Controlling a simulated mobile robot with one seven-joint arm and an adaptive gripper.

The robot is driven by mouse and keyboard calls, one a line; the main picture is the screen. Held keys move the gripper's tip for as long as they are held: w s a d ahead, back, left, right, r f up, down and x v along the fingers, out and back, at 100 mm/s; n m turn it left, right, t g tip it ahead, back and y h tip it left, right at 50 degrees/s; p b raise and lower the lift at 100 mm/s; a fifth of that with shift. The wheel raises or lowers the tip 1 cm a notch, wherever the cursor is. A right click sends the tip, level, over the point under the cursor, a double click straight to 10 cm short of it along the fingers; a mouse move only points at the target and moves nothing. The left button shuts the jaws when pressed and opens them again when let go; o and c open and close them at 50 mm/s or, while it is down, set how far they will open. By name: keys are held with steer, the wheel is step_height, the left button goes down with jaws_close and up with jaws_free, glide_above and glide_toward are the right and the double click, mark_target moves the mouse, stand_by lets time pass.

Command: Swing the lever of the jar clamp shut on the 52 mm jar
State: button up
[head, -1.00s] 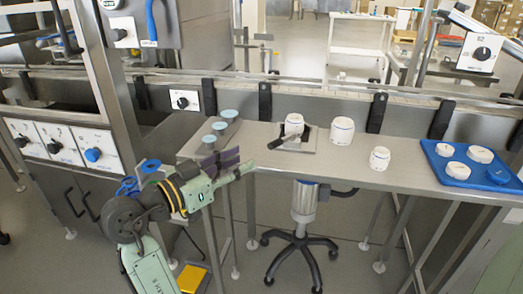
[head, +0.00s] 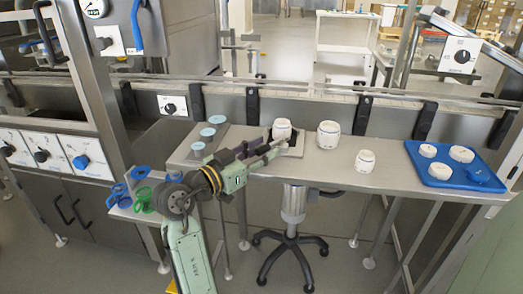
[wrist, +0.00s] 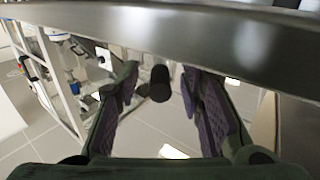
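A white jar (head: 281,130) with a blue line stands upright in the jar clamp on a square plate (head: 293,150) on the steel table. My gripper (head: 274,150) reaches in from the left, just in front of the clamp, and hides most of it and its lever in the head view. In the wrist view my gripper (wrist: 160,92) is open, its two purple-padded fingers spread apart. A black rounded knob (wrist: 160,84), apparently the lever's grip, shows between the fingers with gaps on both sides. I cannot tell the lever's angle.
Two other white jars (head: 328,134) (head: 365,161) stand right of the clamp. A blue tray (head: 412,150) with white round pieces is at the right end. Pale blue discs (head: 208,132) are on the left. The table edge (wrist: 250,42) crosses the wrist view's top.

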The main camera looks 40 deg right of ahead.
jaws_close()
stand_by(0.3)
stand_by(0.5)
